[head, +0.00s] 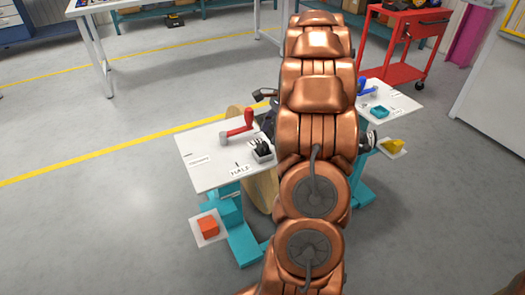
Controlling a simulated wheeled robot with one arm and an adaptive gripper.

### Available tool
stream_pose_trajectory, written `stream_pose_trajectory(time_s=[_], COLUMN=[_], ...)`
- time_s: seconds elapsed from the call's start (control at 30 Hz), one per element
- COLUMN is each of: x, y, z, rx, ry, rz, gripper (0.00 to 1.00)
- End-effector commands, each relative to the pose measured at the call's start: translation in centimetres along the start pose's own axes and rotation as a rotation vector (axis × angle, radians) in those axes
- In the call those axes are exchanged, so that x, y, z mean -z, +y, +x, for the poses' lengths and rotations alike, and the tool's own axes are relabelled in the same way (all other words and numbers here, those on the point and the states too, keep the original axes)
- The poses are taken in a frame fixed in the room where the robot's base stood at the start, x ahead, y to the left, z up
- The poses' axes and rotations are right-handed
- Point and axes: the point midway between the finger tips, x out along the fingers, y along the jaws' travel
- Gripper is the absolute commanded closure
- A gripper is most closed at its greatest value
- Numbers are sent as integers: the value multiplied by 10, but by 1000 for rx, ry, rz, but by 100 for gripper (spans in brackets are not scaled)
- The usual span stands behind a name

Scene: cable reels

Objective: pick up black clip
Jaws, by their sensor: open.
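A small black object (262,146), which looks like the black clip, stands in a pale grey holder on the left white table top, just behind a card reading "HALF". My copper arm reaches forward across the middle of the head view and hides much behind it. My gripper (266,108) is mostly hidden by the arm. Only dark parts that look like its fingers show at the arm's left edge, behind and right of the red crank. They are apart from the black object, and nothing is seen held.
A red crank (238,126) stands on the left white top (205,175), with a wooden reel (262,187) beside it. A right white top (398,98) carries a teal tray (378,111). An orange block (207,226) and yellow piece (393,145) sit lower. Open floor lies left.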

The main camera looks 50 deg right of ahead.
Motion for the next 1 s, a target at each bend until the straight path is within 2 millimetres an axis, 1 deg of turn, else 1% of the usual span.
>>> stream_pose_trajectory(time_s=[0.03,0.17,0.3,0.4,0.57,1.0], x=[-1,-4,-5,-5,-5,-5], y=[-1,-5,-4,-4,-5,-5], z=[7,25,42,45,45,44], rx=[-3,-1,-4,-3,-1,-1], ry=[1,1,-1,0,0,0], rz=[0,0,1,1,0,0], gripper=[38,38,38,38,38,82])
